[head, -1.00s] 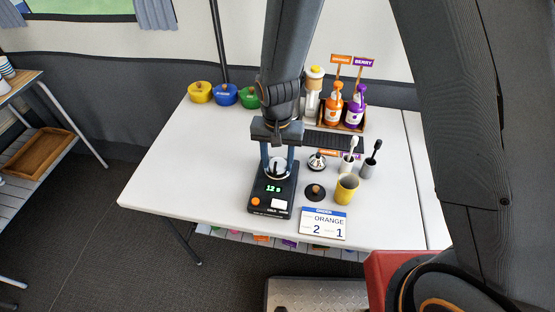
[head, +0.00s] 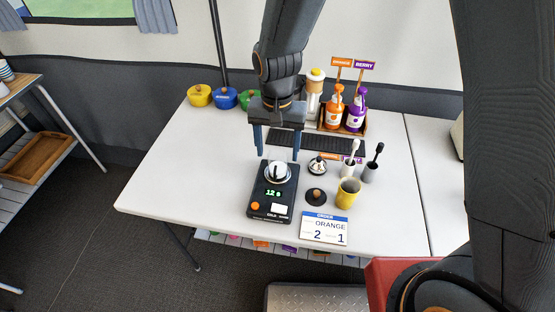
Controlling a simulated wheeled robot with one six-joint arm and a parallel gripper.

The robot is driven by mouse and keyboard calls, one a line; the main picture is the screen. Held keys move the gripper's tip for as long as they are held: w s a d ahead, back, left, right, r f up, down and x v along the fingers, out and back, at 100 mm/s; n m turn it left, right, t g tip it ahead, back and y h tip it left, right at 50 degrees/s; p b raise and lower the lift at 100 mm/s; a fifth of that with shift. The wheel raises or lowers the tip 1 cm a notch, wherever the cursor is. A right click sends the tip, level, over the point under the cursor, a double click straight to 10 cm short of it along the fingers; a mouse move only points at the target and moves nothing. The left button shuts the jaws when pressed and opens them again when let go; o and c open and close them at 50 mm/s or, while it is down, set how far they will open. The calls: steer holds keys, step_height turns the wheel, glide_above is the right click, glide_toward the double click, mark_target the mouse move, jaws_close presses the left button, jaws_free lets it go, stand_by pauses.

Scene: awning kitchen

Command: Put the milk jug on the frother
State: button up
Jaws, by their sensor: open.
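The frother (head: 283,210) is a black device with a green display reading "12 s" and an orange button, on the white table. The milk jug (head: 278,172), small and silvery-white, stands on the frother's round top at its far end and looks upright. My gripper (head: 277,152) is open and empty above and slightly behind the jug, one finger to each side. The fingers look clear of the jug.
A yellow cup (head: 346,194), a black tamper-like disc (head: 316,195), and an order card (head: 324,228) lie right of the frother. Syrup bottles (head: 334,111) and a dark slotted mat (head: 333,143) are behind. Coloured pots (head: 224,98) stand at the back left. The table's left side is clear.

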step_height(320, 180, up, 6)
steer(key=b, duration=0.1)
steer(key=s+d+r, duration=0.1)
steer(key=s+d, duration=0.3)
steer(key=d, duration=0.7)
steer(key=s+d+r+n+t, duration=0.1)
steer(key=s+d, duration=0.2)
steer(key=d, duration=0.7)
steer(key=shift+s+d+n, duration=0.3)
steer(key=shift+s+d, duration=0.05)
steer(key=shift+d, duration=0.05)
